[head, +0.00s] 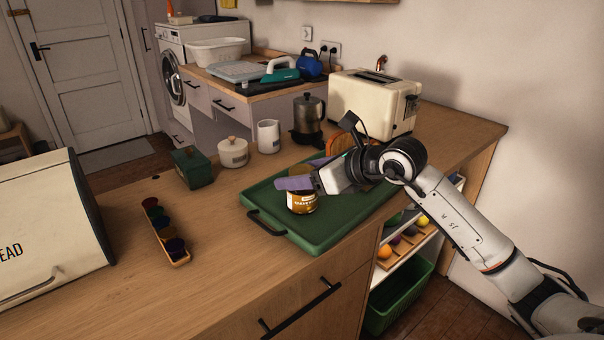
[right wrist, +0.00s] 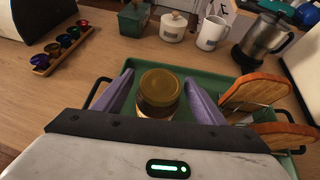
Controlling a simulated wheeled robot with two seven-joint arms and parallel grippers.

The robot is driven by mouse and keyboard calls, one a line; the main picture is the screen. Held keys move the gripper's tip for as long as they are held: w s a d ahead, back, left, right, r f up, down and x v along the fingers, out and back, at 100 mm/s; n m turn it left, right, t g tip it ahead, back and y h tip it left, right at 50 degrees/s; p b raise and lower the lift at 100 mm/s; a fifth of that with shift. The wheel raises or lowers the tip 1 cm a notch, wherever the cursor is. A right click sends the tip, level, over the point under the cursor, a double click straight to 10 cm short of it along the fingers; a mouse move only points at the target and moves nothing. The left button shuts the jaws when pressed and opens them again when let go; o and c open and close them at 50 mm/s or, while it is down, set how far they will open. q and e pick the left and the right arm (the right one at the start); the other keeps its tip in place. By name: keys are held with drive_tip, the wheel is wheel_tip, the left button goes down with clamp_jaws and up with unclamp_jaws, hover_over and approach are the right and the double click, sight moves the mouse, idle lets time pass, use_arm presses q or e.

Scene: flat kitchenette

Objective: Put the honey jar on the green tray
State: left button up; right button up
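The honey jar (head: 302,204), with a gold lid and a brown label, stands upright on the green tray (head: 316,236). In the right wrist view the jar's lid (right wrist: 160,86) lies between the two purple fingers of my right gripper (right wrist: 160,88), with a small gap on each side. The green tray shows there too (right wrist: 221,83). In the head view my right gripper (head: 306,173) reaches in from the right; its near finger hides part of the jar's upper side. My left gripper is not in view.
Wooden boards in a rack (right wrist: 257,90) stand right of the jar. Behind the tray are a metal pot (head: 308,114), a white mug (head: 268,136), a lidded pot (head: 233,152) and a toaster (head: 372,103). A capsule holder (head: 165,232) and bread box (head: 50,230) are left.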

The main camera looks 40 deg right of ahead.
drive_tip(key=shift+r, duration=0.1)
drive_tip(key=shift+s+d, duration=0.1)
drive_tip(key=shift+s, duration=0.1)
drive_tip(key=b+v, duration=0.1)
drive_tip(key=v, duration=1)
drive_tip(key=shift+s+r+b, duration=0.25)
drive_tip(key=shift+b, duration=0.15)
